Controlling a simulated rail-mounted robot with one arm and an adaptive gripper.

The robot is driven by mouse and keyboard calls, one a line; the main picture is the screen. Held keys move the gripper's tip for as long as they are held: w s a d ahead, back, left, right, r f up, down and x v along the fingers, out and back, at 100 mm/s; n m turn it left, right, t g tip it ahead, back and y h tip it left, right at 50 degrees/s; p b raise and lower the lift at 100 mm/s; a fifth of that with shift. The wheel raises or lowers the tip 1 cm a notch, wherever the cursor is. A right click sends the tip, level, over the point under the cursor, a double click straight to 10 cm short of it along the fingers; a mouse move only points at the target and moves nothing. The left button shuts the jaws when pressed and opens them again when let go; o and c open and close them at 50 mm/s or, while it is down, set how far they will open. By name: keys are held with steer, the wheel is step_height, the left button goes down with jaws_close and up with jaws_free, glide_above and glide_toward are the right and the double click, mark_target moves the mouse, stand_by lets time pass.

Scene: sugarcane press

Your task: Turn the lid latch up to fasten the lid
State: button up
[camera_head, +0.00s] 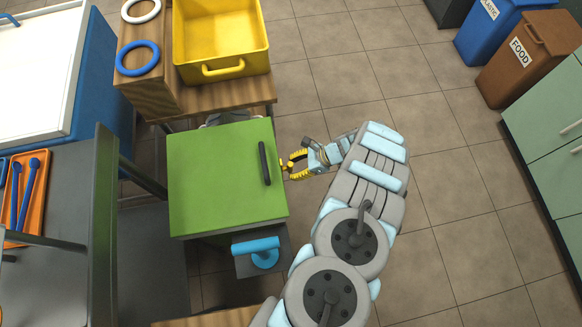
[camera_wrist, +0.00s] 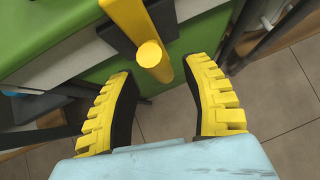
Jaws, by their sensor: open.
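The press has a green lid (camera_head: 222,180) with a black bar handle (camera_head: 264,163) on top; the lid appears down flat. The lid latch (camera_wrist: 152,55) is a yellow bar with a round-ended peg pointing towards the wrist camera, in front of a dark bracket (camera_wrist: 163,18). My gripper (camera_head: 287,168) is at the right side of the press, beside the lid's edge. In the wrist view my gripper (camera_wrist: 162,72) is open, with one yellow finger on each side of the peg. Gaps show between the peg and both fingers. In the head view the latch is mostly hidden.
A blue handle (camera_head: 256,246) sticks out at the press's front. A yellow bin (camera_head: 222,40) and two rings stand on the wooden table (camera_head: 150,75) behind. A grey shelf frame (camera_head: 105,200) is at left. The tiled floor (camera_head: 450,200) at right is free.

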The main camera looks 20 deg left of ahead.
steer(key=v, duration=0.9)
steer(key=shift+w+d+r, duration=0.2)
steer(key=shift+r, duration=0.05)
steer(key=shift+w, duration=0.1)
